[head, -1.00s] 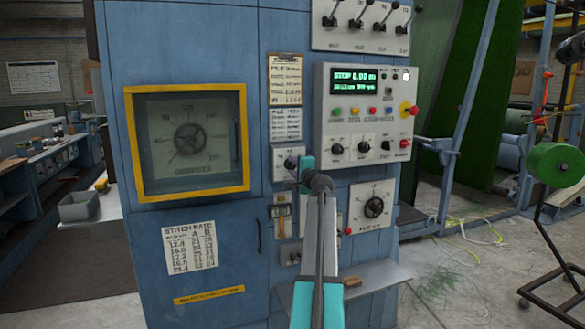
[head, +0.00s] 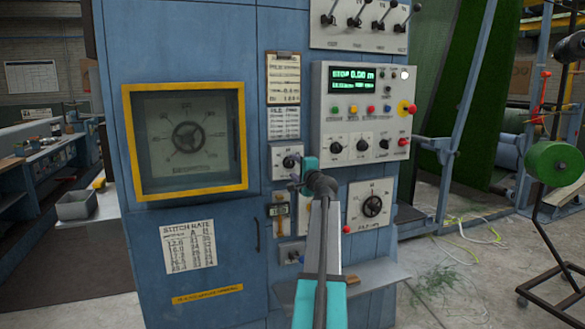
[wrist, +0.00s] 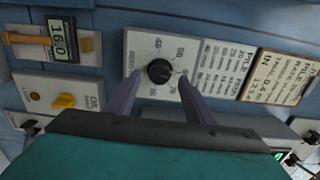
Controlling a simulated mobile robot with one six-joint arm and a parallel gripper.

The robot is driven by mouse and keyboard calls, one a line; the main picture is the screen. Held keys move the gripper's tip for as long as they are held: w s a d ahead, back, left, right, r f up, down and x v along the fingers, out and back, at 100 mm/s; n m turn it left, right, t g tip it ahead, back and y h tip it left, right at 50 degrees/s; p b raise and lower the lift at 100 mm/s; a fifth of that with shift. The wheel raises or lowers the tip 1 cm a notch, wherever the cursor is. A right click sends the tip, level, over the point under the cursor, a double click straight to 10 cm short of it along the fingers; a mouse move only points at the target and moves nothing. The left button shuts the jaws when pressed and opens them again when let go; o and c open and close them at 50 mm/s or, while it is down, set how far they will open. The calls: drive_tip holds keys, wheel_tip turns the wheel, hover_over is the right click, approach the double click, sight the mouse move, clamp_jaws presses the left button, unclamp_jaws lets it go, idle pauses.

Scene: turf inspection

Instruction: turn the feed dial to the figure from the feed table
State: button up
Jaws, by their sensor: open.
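A small black dial knob (wrist: 159,71) sits on a white plate with figures around it. The same dial (head: 289,162) shows small in the head view, partly beside my gripper. My gripper (wrist: 160,78) is open, with one finger on each side of the knob; whether they touch it I cannot tell. In the head view my gripper (head: 297,176) is at the cabinet front. The feed table (wrist: 222,68) is a printed card beside the dial plate, headed PILE; it hangs above the dial in the head view (head: 284,123). Its figures are too small to read.
A clipboard note (head: 283,78) hangs above the table. A small counter (wrist: 62,40) reading about 160 and a yellow knob (wrist: 64,101) are near. A larger dial (head: 372,206) and a control panel (head: 362,110) are to the right. A shelf (head: 375,278) juts out below.

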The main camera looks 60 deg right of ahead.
drive_tip(key=v, duration=1)
drive_tip(key=shift+b, duration=0.45)
drive_tip(key=shift+a, duration=0.1)
drive_tip(key=shift+w, duration=0.15)
